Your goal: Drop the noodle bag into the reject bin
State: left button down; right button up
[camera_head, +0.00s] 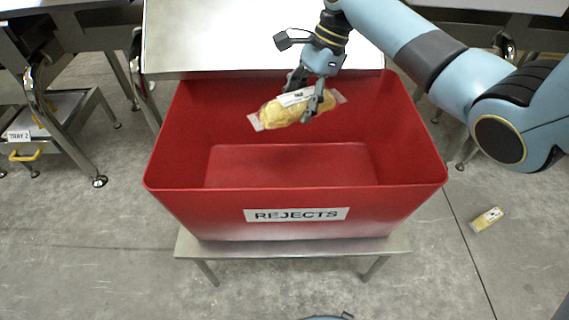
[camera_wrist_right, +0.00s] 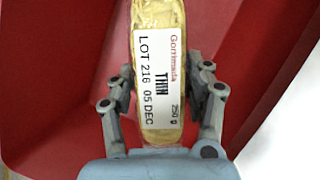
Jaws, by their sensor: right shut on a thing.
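The noodle bag (camera_head: 285,111) is a clear-ended bag with yellow contents and a white label. My right gripper (camera_head: 309,101) is shut on it and holds it over the open red reject bin (camera_head: 295,212), within the outline of its rim towards the back. In the right wrist view the bag (camera_wrist_right: 152,22) sits between both fingers of the gripper (camera_wrist_right: 162,92), its label reading THIN 250 g, with red bin wall behind. The bin carries a REJECTS sign (camera_head: 297,215); its visible floor is empty. My left gripper is not in view.
The bin stands on a low metal stand (camera_head: 292,248). A metal table top (camera_head: 230,40) adjoins the bin's back edge. Another small yellow bag (camera_head: 487,219) lies on the floor at right. A tray labelled TRAY 2 (camera_head: 40,120) is at left.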

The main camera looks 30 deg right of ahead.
jog(key=o, duration=1.5)
jog(key=shift+c, duration=0.2)
jog(key=shift+d+r, duration=0.1)
jog(key=shift+r, duration=0.15)
jog(key=v, duration=1.1)
jog(key=shift+d+r, duration=0.15)
jog(key=shift+r, duration=0.05)
jog(key=shift+s+f, duration=0.1)
jog(key=shift+s, duration=0.05)
